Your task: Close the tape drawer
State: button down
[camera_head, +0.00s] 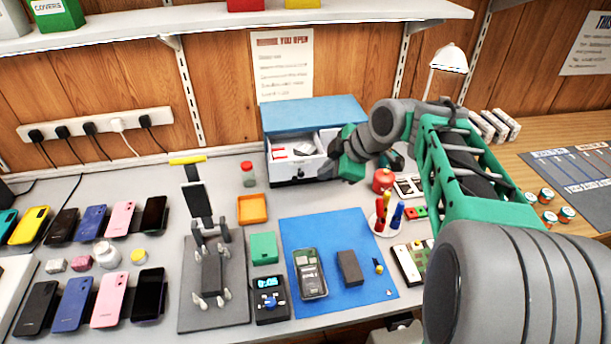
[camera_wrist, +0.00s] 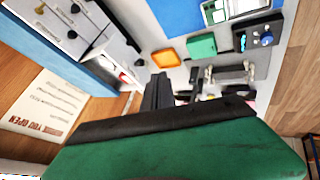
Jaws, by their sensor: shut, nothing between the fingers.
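The drawer unit (camera_head: 313,112) has a blue top and a white body and stands against the back wall. Its left drawer (camera_head: 297,172) is pulled out, with red and white items inside; I cannot read a label that marks it as the tape drawer. In the wrist view the unit's blue top (camera_wrist: 55,45) is at upper left and the open drawer (camera_wrist: 122,70) is left of my fingers. My gripper (camera_head: 347,170) is at the right front of the unit, partly hiding it. In the wrist view my gripper (camera_wrist: 159,80) is shut and empty. Contact with the drawer cannot be told.
An orange tray (camera_head: 252,209) and a small red-topped jar (camera_head: 248,174) stand left of the drawer. A blue mat (camera_head: 325,232) lies in front. A red container (camera_head: 382,180) and a cup of coloured tools (camera_head: 388,218) stand close to the right of my gripper.

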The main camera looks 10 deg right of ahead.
jog(key=w+a+f+p, duration=0.2)
jog(key=w+a+f, duration=0.1)
jog(key=w+f, duration=0.5)
jog(key=shift+w+f+n+p, duration=0.15)
jog(key=shift+w+n+p, duration=0.15)
jog(key=shift+w, duration=0.1)
